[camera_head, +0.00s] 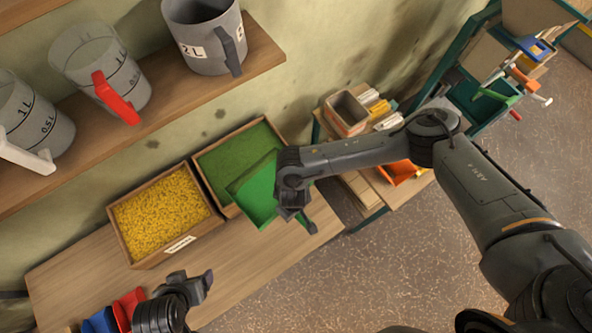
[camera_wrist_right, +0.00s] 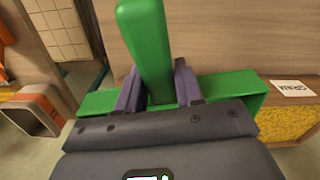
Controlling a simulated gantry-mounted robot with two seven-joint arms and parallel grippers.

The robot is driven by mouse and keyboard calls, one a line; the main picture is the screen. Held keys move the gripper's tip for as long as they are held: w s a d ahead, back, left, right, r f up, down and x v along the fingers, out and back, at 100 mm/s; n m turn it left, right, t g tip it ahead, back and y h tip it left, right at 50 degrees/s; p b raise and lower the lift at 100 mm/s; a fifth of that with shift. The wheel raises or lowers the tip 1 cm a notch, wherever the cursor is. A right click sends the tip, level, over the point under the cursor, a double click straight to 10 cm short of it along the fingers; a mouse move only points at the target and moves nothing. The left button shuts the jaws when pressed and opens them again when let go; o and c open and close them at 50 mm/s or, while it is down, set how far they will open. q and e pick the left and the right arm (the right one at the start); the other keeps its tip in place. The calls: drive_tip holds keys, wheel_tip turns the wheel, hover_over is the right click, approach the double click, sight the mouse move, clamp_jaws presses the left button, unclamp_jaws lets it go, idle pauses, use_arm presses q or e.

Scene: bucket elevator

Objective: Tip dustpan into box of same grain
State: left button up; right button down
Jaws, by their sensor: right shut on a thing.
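A wooden box of green grain (camera_head: 199,178) stands on the bench against the wall. A wooden box of yellow grain (camera_head: 128,247) with a white label stands to its left. My right gripper (camera_head: 291,210) is shut on the handle of a green dustpan (camera_head: 262,192). The pan overlaps the right front part of the green grain box in the head view. In the right wrist view the handle (camera_wrist_right: 150,50) sits between both fingers. I cannot tell how much grain the pan holds. My left gripper (camera_head: 190,281) is open and empty near the bench's front edge.
A shelf above holds a grey 2 L jug (camera_head: 205,40) and two measuring jugs (camera_head: 98,70). Red (camera_head: 127,306) and blue (camera_head: 101,321) items lie at the bench's lower left. A side table (camera_head: 375,190) with an orange tray (camera_head: 398,172) stands right. Bare bench (camera_head: 240,262) lies in front of the boxes.

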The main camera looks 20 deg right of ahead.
drive_tip(key=shift+w+a+r+g, duration=0.1)
drive_tip(key=shift+w+r+g, duration=0.2)
drive_tip(key=shift+r, duration=0.2)
drive_tip(key=shift+w+a+r+g, duration=0.15)
drive_tip(key=shift+r+g, duration=0.15)
drive_tip(key=shift+r, duration=0.15)
drive_tip(key=shift+w+a+r+g+h+b, duration=0.1)
drive_tip(key=shift+w+r+g+h+b, duration=0.1)
drive_tip(key=shift+w+r+g+b, duration=0.3)
drive_tip(key=shift+w+a+r+g+h+b, duration=0.1)
drive_tip(key=shift+w+r+h+b, duration=0.1)
drive_tip(key=shift+r+b, duration=0.35)
drive_tip(key=shift+w+r+g+p, duration=0.3)
drive_tip(key=shift+r+p, duration=0.5)
drive_tip(key=shift+r, duration=0.1)
drive_tip(key=w+a+r+g+h+p, duration=0.1)
drive_tip(key=w+r+g+p, duration=0.1)
drive_tip(key=w+r, duration=0.1)
drive_tip(key=shift+w+a+r+g, duration=0.25)
drive_tip(key=shift+w+r+g, duration=0.15)
drive_tip(key=shift+r, duration=0.3)
drive_tip(key=shift+d+r, duration=0.1)
drive_tip(key=shift+r, duration=0.05)
